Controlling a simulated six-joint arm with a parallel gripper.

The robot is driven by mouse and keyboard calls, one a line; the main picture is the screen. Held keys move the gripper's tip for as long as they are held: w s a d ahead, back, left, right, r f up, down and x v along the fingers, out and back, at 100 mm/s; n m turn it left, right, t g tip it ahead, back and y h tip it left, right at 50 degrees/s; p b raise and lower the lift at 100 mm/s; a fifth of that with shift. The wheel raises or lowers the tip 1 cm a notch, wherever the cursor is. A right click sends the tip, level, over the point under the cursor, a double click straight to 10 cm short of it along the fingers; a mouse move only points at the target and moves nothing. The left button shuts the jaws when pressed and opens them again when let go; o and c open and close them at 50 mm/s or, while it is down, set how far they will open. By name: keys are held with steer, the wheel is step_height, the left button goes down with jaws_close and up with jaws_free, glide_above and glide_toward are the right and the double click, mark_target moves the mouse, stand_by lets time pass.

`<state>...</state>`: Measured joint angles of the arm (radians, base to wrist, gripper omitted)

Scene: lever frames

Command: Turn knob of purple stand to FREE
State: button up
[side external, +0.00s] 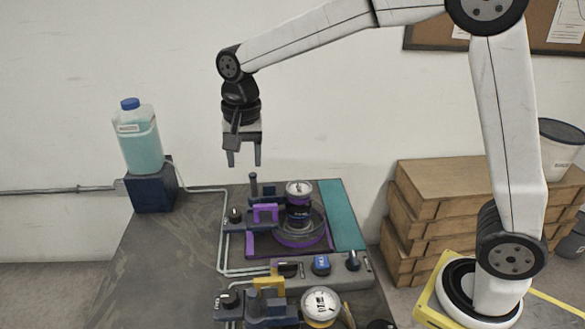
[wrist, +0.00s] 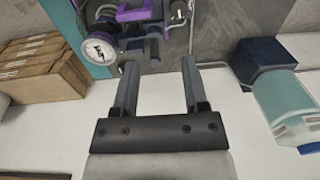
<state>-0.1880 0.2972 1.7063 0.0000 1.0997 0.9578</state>
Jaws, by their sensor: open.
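The purple stand (side external: 265,213) is at the back of the bench, with a purple bracket, a round dial gauge (side external: 299,188) and a purple-rimmed base. A small dark knob (side external: 235,215) sits at its left side. In the wrist view the stand's purple bracket (wrist: 133,13) and white gauge (wrist: 98,50) show at the top, partly cut off. My gripper (side external: 244,164) is open and empty, pointing down above the back of the stand, clear of it. It also shows in the wrist view (wrist: 160,75). The knob's marking is too small to read.
A yellow stand (side external: 268,286) with its own gauge is in front, past a grey control strip (side external: 345,268). A blue-capped bottle (side external: 139,140) stands on a dark block (side external: 150,192) at left. Wooden boxes (side external: 440,190) are at right. The bench's left side is bare.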

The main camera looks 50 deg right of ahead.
steer(key=w+a+f+m, duration=0.1)
steer(key=w+a+m, duration=0.1)
glide_above(234, 214)
steer(key=shift+f, duration=2.55)
steer(key=shift+f, duration=0.15)
steer(key=shift+f, duration=3.75)
jaws_close()
